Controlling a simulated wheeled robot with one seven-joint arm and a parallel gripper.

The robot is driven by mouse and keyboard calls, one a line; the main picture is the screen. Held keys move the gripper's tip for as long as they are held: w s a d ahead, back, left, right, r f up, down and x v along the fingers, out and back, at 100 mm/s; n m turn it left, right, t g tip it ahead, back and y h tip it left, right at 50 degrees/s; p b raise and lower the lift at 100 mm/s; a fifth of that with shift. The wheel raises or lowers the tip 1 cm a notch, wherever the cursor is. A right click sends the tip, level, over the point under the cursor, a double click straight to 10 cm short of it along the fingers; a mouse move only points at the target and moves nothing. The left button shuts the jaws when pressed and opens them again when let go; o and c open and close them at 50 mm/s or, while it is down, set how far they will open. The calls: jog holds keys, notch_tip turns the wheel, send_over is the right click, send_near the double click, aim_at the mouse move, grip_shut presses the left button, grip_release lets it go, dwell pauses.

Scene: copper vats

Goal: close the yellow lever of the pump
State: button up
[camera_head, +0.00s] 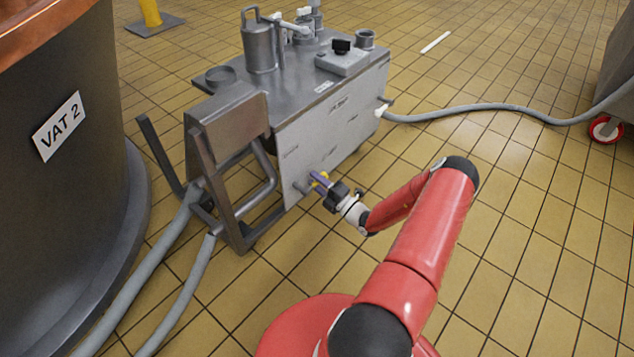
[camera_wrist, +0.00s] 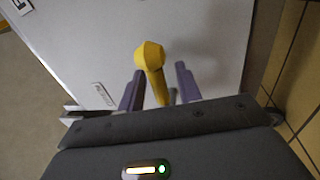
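The pump (camera_head: 335,130) is a grey metal box unit with hoses, right of the vat in the head view. Its yellow lever (camera_wrist: 151,62) shows in the wrist view, with a rounded yellow knob on a short arm in front of the pump's pale side panel (camera_wrist: 215,30). The lever's base is partly hidden behind my gripper's body.
A dark vat labelled VAT 2 (camera_head: 60,127) stands at the left. Grey hoses (camera_head: 150,270) run along the floor at the left, and another hose (camera_head: 480,107) runs right from the pump. Tiled floor (camera_head: 530,220) is open at the right.

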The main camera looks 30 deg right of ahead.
jog(key=shift+s, duration=0.1)
jog(key=v, duration=0.7)
jog(key=shift+s, duration=0.35)
jog(key=shift+f, duration=0.1)
